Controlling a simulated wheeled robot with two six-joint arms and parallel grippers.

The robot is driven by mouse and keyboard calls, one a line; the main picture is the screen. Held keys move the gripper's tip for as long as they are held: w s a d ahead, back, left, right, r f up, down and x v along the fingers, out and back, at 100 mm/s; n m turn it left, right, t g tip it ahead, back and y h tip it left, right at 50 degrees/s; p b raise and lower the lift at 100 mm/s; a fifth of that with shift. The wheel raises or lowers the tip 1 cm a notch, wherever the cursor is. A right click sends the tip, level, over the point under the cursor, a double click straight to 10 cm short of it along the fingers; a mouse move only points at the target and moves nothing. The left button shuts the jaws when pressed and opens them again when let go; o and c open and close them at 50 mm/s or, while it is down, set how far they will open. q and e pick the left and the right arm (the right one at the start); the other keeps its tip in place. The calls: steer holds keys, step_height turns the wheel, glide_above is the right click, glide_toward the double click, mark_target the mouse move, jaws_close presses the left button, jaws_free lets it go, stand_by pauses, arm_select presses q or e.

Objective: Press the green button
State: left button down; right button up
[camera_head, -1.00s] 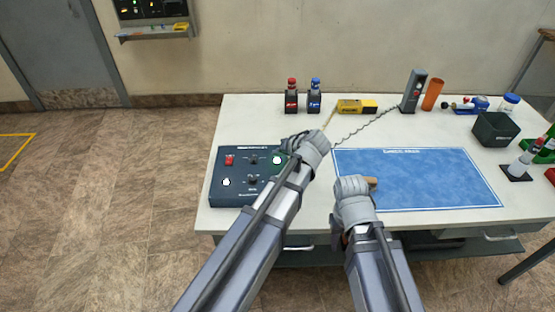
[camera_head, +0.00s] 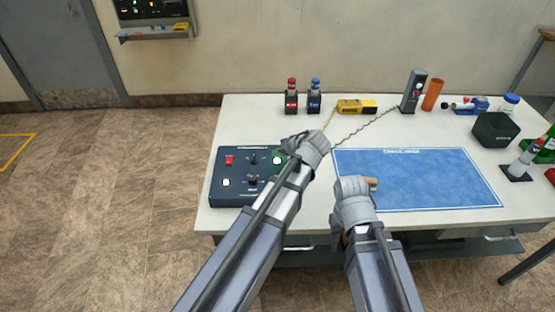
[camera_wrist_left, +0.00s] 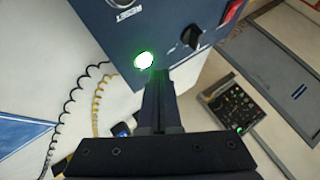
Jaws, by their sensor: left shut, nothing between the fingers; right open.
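The dark blue control box (camera_head: 240,197) stands at the left end of the table, with a red switch (camera_head: 229,160), black knobs and pale lit buttons. The green button (camera_head: 277,160) glows near its right edge. In the left wrist view, the lit green button (camera_wrist_left: 144,61) is just beside the tip of my left gripper (camera_wrist_left: 160,75). My left gripper (camera_head: 290,144) is shut and empty, over the box's upper right edge. Whether it touches the button cannot be told. My right gripper (camera_head: 368,183) is open above the blue mat, its fingers mostly hidden by the wrist.
The blue mat (camera_head: 440,175) covers the table's middle. Behind it are red and blue bottles (camera_head: 291,90), a yellow meter (camera_head: 357,106), a dark upright device (camera_head: 413,90) and an orange cup (camera_head: 432,95). A black bin (camera_head: 495,130) stands right. A coiled cord crosses behind my left gripper.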

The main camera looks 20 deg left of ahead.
arm_select(q)
steer(key=shift+f, duration=0.1)
stand_by(0.3)
steer(key=shift+f+b, duration=0.35)
steer(key=shift+b, duration=0.1)
steer(key=shift+f, duration=0.3)
stand_by(0.4)
steer(key=shift+r, duration=0.1)
steer(key=shift+r+p, duration=0.5)
steer(key=shift+r, duration=0.15)
step_height(320, 180, up, 6)
steer(key=p, duration=0.6)
